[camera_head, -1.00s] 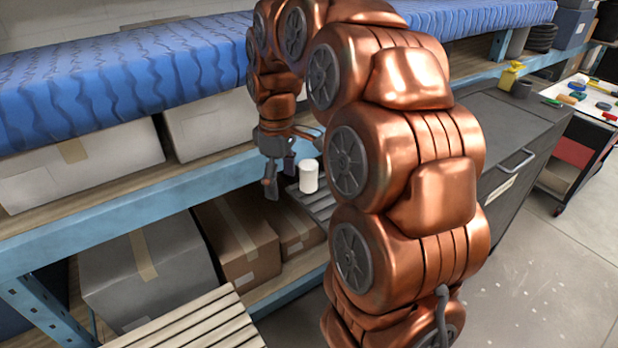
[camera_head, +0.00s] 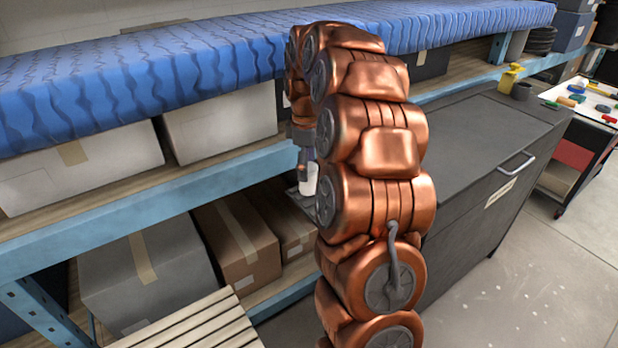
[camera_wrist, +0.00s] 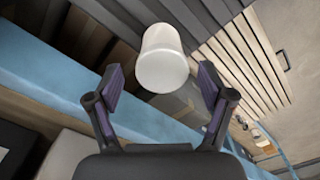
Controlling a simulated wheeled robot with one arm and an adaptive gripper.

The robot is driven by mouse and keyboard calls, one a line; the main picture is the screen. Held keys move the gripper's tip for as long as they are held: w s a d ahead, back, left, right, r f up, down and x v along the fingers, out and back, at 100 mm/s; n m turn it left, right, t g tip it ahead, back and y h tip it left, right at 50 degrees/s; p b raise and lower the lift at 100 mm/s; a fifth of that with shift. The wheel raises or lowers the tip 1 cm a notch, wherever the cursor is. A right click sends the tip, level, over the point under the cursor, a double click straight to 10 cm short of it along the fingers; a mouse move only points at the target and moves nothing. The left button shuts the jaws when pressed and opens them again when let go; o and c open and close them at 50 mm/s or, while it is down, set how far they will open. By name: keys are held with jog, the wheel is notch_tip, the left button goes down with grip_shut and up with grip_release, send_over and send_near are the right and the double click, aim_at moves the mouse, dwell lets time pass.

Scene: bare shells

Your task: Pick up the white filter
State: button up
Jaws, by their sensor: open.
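The white filter (camera_wrist: 163,58) is a short white cylinder. In the wrist view it shows at upper middle, just beyond and between the two spread fingers of my gripper (camera_wrist: 160,88). I see a gap on each side of it, so the fingers do not touch it. In the head view the filter (camera_head: 308,178) is a small white shape, partly hidden by my copper arm. My gripper (camera_head: 303,175) is beside it there, mostly covered by the arm. The filter appears to stand on a grey ridged surface (camera_head: 300,202), of which only an edge shows.
A blue-edged shelf (camera_head: 130,207) holds white boxes (camera_head: 72,168) above and brown cartons (camera_head: 237,240) below. A blue mattress-like roll (camera_head: 120,85) lies on top. A dark cabinet (camera_head: 478,150) stands to the right. A slatted wooden surface (camera_head: 190,325) is in front.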

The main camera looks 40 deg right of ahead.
aim_at(307, 189)
jog(key=shift+s+d+f+p, duration=0.1)
jog(key=shift+f+p, duration=0.15)
jog(key=shift+f, duration=0.55)
jog(key=shift+s+a+f+p, duration=0.1)
jog(key=shift+f+p, duration=0.2)
jog(key=shift+f, duration=0.55)
jog(key=shift+s+d+f+p, duration=0.1)
jog(key=shift+f+p, duration=0.15)
jog(key=shift+f, duration=0.55)
jog(key=c, duration=1.3)
